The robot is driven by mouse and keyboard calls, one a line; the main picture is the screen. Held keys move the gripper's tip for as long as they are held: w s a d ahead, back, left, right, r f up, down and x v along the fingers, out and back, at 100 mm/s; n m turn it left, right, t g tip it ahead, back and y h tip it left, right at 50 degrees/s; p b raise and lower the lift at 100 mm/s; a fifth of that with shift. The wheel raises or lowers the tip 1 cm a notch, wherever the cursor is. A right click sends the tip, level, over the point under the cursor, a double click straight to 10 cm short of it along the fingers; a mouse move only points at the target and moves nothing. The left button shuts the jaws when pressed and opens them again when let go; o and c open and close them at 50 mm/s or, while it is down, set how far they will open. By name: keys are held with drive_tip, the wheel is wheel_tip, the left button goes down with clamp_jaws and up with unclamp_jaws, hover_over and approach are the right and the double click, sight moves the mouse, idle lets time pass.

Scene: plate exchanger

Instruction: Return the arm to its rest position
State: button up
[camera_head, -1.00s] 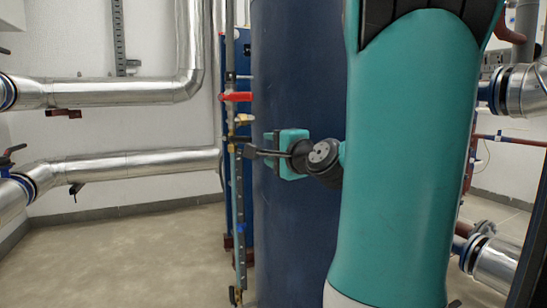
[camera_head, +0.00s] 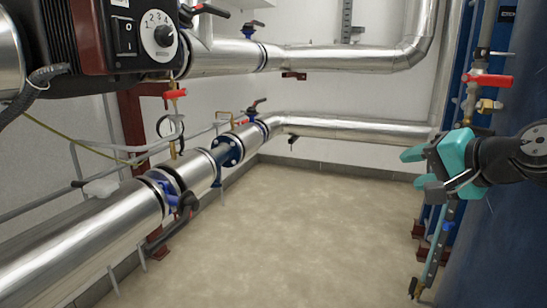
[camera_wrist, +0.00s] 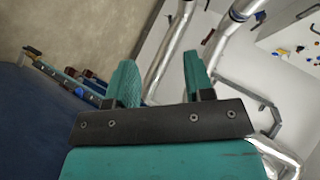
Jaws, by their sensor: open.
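My gripper (camera_head: 420,172) is at the right of the head view, with its teal fingers pointing left. It is open and nothing is between the fingers. In the wrist view, the two teal fingers (camera_wrist: 161,76) stand apart, with floor, wall and pipes behind them. My arm's dark wrist joint shows at the right edge of the head view; the rest of the arm is outside that picture.
A dark blue tank (camera_head: 490,250) stands behind my wrist at the right. A red-handled valve (camera_head: 487,80) is just above my gripper. Silver pipes (camera_head: 100,235) run at the left and back. The floor (camera_head: 310,220) between is clear.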

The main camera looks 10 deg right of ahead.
drive_tip(key=s+a+n+g+y+p, duration=0.2)
drive_tip(key=s+a+n+g, duration=0.1)
drive_tip(key=a+n, duration=0.3)
drive_tip(key=s+a+n+g+y+p, duration=0.1)
drive_tip(key=s+a+n+g, duration=0.25)
drive_tip(key=a, duration=0.45)
drive_tip(key=s+a+n+g+h+p, duration=0.2)
drive_tip(key=s+a+n+g+p, duration=0.3)
drive_tip(key=s+n, duration=0.4)
wheel_tip(320, 180, up, 38)
drive_tip(key=s+p, duration=0.1)
drive_tip(key=p, duration=3.5)
drive_tip(key=shift+f+m+g, duration=0.2)
drive_tip(key=shift+m+g, duration=0.25)
drive_tip(key=shift+s, duration=0.1)
